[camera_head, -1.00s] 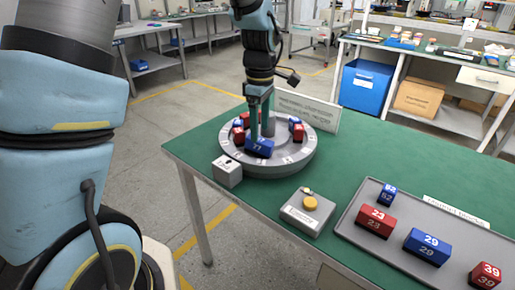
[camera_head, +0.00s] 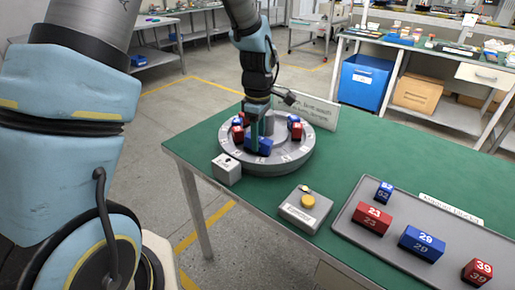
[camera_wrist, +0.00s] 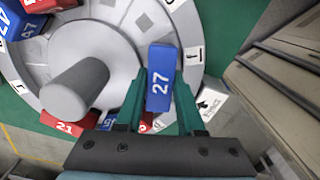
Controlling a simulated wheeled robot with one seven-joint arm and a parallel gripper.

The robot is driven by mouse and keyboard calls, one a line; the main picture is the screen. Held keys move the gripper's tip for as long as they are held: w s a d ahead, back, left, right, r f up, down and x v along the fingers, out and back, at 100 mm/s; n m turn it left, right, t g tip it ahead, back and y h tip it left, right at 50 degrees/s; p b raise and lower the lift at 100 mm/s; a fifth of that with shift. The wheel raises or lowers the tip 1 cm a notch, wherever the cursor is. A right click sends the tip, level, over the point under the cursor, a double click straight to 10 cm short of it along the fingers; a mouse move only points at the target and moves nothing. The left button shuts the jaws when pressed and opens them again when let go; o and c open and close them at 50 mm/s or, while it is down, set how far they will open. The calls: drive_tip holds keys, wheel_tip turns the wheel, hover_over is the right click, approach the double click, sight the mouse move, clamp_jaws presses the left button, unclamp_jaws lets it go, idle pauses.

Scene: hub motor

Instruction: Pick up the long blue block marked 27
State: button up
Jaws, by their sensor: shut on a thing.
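The long blue block marked 27 (camera_wrist: 163,75) lies between the two green fingers of my gripper (camera_wrist: 160,95) in the wrist view, with its white number facing the camera. My gripper is shut on it. In the head view the blue block (camera_head: 264,148) is at the front of the round grey turntable (camera_head: 265,165), and my gripper (camera_head: 254,146) reaches down to it from above. A finger hides part of the block there. I cannot tell whether the block still touches the turntable.
Other red and blue blocks sit around the turntable, including a red one marked 21 (camera_wrist: 68,124) beside my gripper. A grey central post (camera_wrist: 75,88) stands close by. A white box (camera_head: 227,169), a yellow-button box (camera_head: 305,208) and a tray (camera_head: 350,222) of blocks stand in front and right.

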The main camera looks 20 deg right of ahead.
clamp_jaws()
drive_tip(key=shift+r, duration=0.15)
idle(0.4)
